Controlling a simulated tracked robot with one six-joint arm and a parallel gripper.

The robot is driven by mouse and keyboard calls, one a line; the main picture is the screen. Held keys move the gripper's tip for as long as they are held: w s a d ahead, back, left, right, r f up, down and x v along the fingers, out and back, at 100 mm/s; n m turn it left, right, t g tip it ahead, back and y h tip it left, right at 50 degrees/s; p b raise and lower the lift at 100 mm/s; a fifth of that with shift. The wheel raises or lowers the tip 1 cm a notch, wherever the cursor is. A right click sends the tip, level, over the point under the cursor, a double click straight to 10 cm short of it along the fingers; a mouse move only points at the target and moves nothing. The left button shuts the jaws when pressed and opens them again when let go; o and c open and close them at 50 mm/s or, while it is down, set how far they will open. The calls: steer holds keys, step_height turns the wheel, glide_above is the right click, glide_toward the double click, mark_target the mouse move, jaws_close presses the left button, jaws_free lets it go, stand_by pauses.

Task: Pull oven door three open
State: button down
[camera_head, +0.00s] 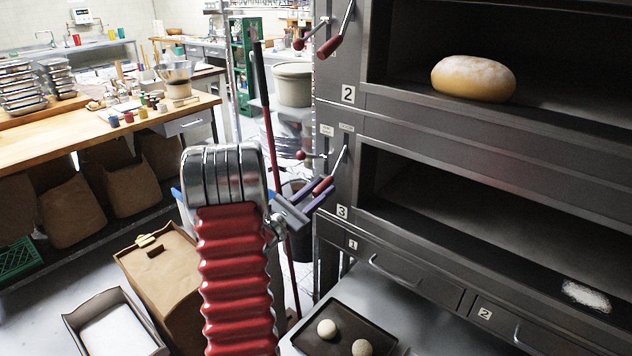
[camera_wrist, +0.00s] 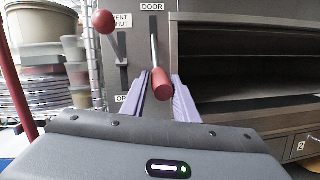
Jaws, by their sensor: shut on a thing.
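Oven deck three, marked by a "3" plate (camera_head: 342,212), stands at the right in the head view. Its wide mouth shows a dark chamber (camera_head: 440,200) with a white powdery patch (camera_head: 587,296) at the right. Its door lever, a metal rod with a red grip (camera_head: 322,186), is at the left of the mouth. The grip also shows in the wrist view (camera_wrist: 161,84), under a "DOOR" label, with the rod rising from it. My gripper (camera_head: 315,198) is shut on the red grip, its purple fingers (camera_wrist: 166,92) on either side. The fingers' lower parts are hidden by my gripper's body.
A red-ball vent lever (camera_wrist: 103,21) is just left of the door lever. Deck two above holds a loaf (camera_head: 473,79). Drawers (camera_head: 395,270) and a dark tray with dough balls (camera_head: 330,312) are below. A cardboard box (camera_head: 160,275) stands left of my arm.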

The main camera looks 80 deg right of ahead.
steer(key=shift+s+d+f, duration=0.3)
steer(key=shift+s+f, duration=0.1)
steer(key=shift+f, duration=0.1)
steer(key=shift+s+d+f, duration=0.25)
steer(key=shift+s+f, duration=0.15)
steer(key=shift+f, duration=0.05)
steer(key=c, duration=1.5)
jaws_free()
steer(key=shift+r, duration=0.15)
steer(key=shift+w, duration=0.1)
steer(key=shift+w, duration=0.1)
steer(key=shift+w+a, duration=0.45)
steer(key=v, duration=1.2)
steer(key=shift+a+f, duration=0.2)
steer(key=shift+f, duration=0.05)
